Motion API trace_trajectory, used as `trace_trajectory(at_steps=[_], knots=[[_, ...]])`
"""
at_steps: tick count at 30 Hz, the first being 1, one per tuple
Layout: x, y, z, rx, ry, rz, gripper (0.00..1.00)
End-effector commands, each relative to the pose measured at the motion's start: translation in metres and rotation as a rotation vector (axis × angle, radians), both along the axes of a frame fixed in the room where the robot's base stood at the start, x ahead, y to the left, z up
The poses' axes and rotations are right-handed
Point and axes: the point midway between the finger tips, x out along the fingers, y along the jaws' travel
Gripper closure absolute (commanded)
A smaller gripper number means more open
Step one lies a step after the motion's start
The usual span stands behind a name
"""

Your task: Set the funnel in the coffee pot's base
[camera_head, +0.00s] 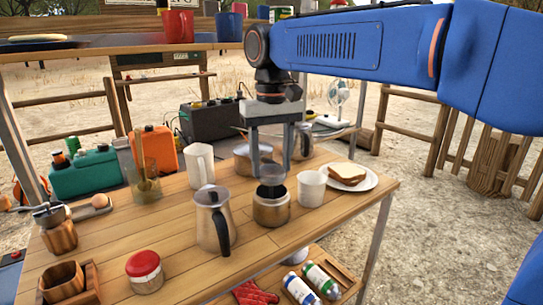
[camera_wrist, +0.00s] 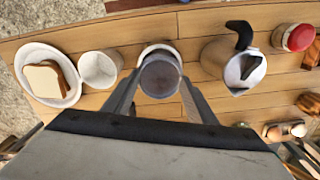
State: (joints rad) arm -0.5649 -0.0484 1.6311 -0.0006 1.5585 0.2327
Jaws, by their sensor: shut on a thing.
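My gripper (camera_head: 271,168) points down over the table and is shut on the grey funnel (camera_head: 272,189). The funnel is right over the open metal coffee pot base (camera_head: 272,209), with its lower part at the base's mouth. I cannot tell whether it touches or has entered. In the wrist view, the funnel (camera_wrist: 160,77) sits between the two fingers (camera_wrist: 160,98) and hides most of the base; a pale rim (camera_wrist: 158,47) shows behind it. The metal pot top with a black handle (camera_head: 212,222) stands left of the base, and also shows in the wrist view (camera_wrist: 232,58).
A white mug (camera_head: 311,188) stands close to the right of the base, with a plate of bread (camera_head: 350,178) beyond. A saucepan (camera_head: 243,160) and white pitcher (camera_head: 200,166) stand behind. A red-lidded jar (camera_head: 145,271) is front left. A shelf (camera_head: 110,45) hangs above the table.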

Motion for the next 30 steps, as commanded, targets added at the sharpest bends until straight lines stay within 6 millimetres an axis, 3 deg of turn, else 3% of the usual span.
trace_trajectory(at_steps=[30], knots=[[0.000, 0.000, -0.040, 0.000, 0.000, 0.000, 0.70]])
